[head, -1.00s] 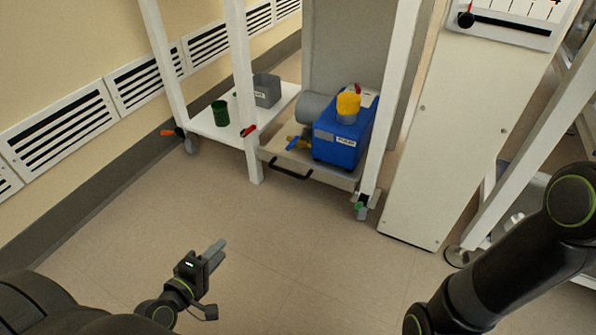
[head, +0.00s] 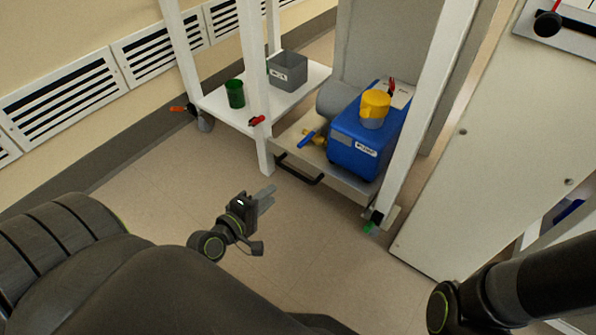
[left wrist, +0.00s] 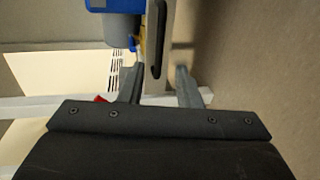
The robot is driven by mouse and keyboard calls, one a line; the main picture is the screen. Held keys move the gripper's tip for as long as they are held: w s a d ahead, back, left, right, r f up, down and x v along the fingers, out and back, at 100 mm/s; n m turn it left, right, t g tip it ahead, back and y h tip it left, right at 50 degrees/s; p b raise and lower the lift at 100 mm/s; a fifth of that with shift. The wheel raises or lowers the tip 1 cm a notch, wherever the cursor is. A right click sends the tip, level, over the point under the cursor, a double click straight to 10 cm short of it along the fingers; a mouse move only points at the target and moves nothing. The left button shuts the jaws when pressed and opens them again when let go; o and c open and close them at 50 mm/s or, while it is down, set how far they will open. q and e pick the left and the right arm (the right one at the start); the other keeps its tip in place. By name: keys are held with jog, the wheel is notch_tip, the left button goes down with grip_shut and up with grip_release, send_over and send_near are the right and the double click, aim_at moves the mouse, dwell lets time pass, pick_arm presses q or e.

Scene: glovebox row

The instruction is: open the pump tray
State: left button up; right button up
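The pump tray (head: 348,186) is a low pale tray under the white frame, with a black bar handle (head: 300,174) on its front face. A blue pump (head: 365,138) with a yellow top sits on it. My left gripper (head: 269,197) is in front of the tray, short of the handle and apart from it. In the left wrist view, the left gripper (left wrist: 160,72) has its fingers spread with nothing between them. The handle (left wrist: 157,40) shows beyond the gap, near the picture's top. My right arm shows at the right, but its gripper is out of view.
A green cup (head: 235,94) and a grey bin (head: 288,72) stand on the white shelf (head: 262,92) left of the tray. White frame legs (head: 254,90) flank the tray. A large pale panel (head: 480,170) stands to the right. The floor before the tray is clear.

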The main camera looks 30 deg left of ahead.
aim_at(297, 173)
pick_arm(q)
jog(key=b+x, duration=0.1)
jog(key=x, duration=1.1)
jog(key=shift+w+d+f, duration=0.1)
jog(key=shift+w, duration=0.25)
grip_shut()
